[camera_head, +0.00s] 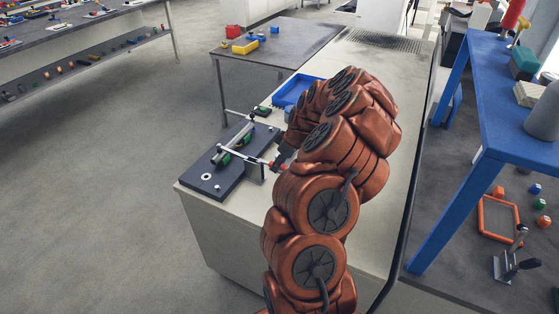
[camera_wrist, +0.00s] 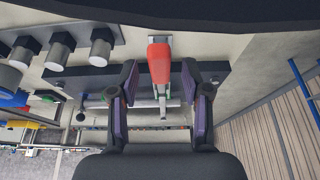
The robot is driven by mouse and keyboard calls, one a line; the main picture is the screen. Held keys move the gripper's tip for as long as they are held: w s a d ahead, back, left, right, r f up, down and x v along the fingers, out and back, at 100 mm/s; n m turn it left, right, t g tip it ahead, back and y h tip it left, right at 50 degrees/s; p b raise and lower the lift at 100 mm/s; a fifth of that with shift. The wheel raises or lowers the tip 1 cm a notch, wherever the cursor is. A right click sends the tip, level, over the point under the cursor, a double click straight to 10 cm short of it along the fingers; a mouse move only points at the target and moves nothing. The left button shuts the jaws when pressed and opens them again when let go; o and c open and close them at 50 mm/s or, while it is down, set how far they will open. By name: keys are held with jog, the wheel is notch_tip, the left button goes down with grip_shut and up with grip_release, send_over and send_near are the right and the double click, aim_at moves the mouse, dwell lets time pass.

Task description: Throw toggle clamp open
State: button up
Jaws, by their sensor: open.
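The toggle clamp's red handle (camera_wrist: 160,62) shows in the wrist view between my fingers, with a metal arm (camera_wrist: 162,103) running from it toward the bottom of the picture. My gripper (camera_wrist: 158,72) is open, with one dark and purple finger on each side of the handle and a visible gap to each; the depth between them is unclear. In the head view, my gripper (camera_head: 279,159) is at the right side of the dark fixture plate (camera_head: 205,182), by a small red bit of the handle (camera_head: 271,165). My arm hides part of the clamp there.
A metal bar and green parts (camera_head: 226,158) sit on the plate. A blue bin (camera_head: 294,90) stands behind it on the light bench (camera_head: 385,85). A blue table (camera_head: 510,120) is at right. Several grey cylinders (camera_wrist: 60,52) show at upper left in the wrist view.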

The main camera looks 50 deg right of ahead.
jog(key=shift+f, duration=0.15)
grip_shut()
dwell(0.4)
